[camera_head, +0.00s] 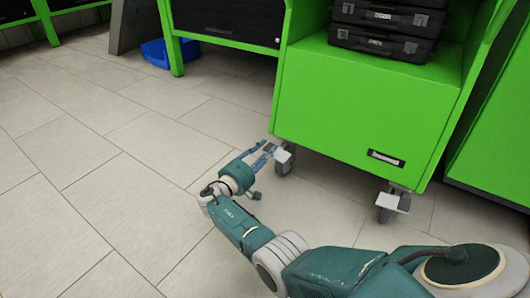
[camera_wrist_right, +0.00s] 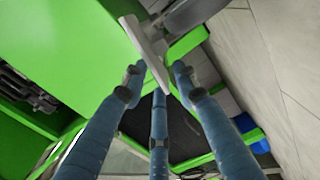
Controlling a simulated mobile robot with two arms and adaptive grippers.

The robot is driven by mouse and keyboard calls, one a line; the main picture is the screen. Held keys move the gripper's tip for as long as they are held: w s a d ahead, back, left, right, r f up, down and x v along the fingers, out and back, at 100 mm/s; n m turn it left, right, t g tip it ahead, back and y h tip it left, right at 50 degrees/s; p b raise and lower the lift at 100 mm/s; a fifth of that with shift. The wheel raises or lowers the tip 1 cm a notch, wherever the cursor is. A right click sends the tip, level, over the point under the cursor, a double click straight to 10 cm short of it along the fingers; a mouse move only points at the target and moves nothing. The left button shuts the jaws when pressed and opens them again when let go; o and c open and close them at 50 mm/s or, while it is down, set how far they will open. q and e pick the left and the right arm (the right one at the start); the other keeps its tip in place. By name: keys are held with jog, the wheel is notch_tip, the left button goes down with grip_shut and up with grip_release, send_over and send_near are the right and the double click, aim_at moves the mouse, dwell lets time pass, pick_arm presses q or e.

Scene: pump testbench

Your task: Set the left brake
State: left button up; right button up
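The green cart (camera_head: 360,105) stands on casters. Its left caster (camera_head: 284,168) has a pale grey brake lever (camera_head: 282,154) at its top. My right gripper (camera_head: 264,154) is right beside this lever, reaching from the left. In the right wrist view, the brake lever (camera_wrist_right: 144,45) is a pale plate that reaches down to the blue fingertips of my right gripper (camera_wrist_right: 157,84). The fingers are spread apart, with the lever's end close to them. I cannot tell whether they touch it. My left gripper is not in view.
The cart's right caster (camera_head: 388,212) has a similar pale lever (camera_head: 393,202). Black cases (camera_head: 385,28) sit in the cart's upper opening. A blue bin (camera_head: 168,52) lies on the floor at the back. The tiled floor to the left is clear.

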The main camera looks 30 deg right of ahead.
grip_shut()
jog(key=n, duration=0.2)
jog(key=f+n, duration=0.1)
jog(key=n, duration=0.1)
jog(key=shift+w+a+f+n, duration=0.1)
jog(key=shift+w+f+n, duration=0.1)
jog(key=shift+n, duration=0.2)
grip_release()
jog(key=v, duration=0.7)
jog(key=shift+a, duration=0.3)
jog(key=shift+s, duration=0.15)
